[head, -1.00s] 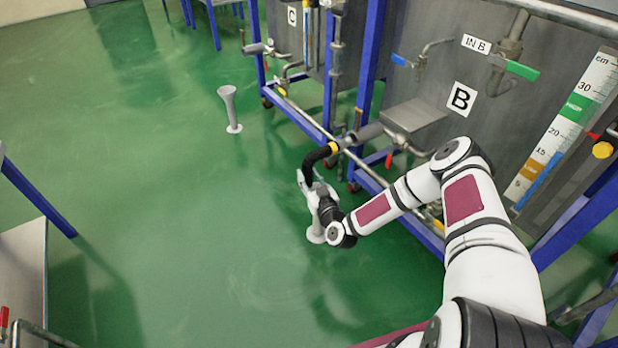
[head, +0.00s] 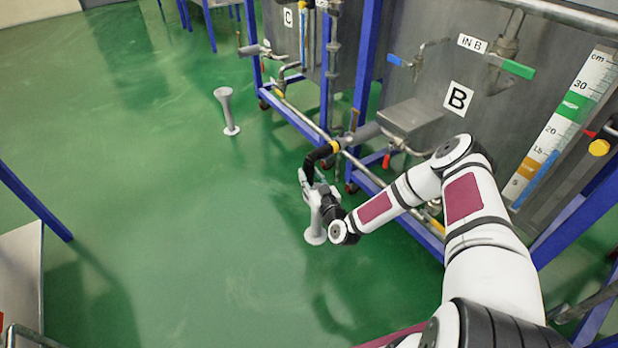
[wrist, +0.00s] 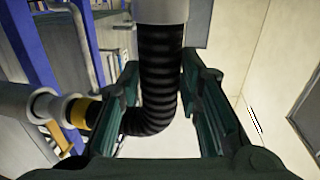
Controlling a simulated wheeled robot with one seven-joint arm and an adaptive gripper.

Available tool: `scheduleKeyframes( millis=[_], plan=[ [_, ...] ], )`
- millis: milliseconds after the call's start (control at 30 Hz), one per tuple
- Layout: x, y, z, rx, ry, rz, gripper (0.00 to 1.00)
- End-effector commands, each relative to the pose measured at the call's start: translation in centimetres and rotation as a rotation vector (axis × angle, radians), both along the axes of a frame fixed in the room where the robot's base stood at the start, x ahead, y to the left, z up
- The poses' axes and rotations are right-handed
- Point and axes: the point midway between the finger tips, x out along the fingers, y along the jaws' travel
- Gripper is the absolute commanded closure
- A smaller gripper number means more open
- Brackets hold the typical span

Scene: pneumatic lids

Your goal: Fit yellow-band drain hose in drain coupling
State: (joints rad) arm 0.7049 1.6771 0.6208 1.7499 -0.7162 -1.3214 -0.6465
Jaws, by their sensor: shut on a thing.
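The black ribbed drain hose (head: 311,164) bends from my gripper up to its yellow band (head: 335,146). The band also shows in the wrist view (wrist: 80,112). My gripper (head: 308,181) is shut on the hose; in the wrist view its fingers (wrist: 157,90) lie on both sides of the ribbed part. The grey drain coupling (wrist: 45,104) stands right at the banded end, roughly in line with it.
A grey floor stand (head: 315,236) is below my gripper, and another (head: 227,110) stands farther left. Tank B (head: 440,75), with blue frame legs, pipes and valves, is close on the right. A pale bench (head: 20,285) is at left. Green floor between is clear.

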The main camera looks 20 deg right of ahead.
Motion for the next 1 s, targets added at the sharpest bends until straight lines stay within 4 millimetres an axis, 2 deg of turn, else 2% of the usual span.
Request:
scheduleKeyframes(
  millis=[1000],
  plan=[
    [0.7, -2.0, 0.1, -0.002, -0.003, -0.001, 1.00]
  ],
)
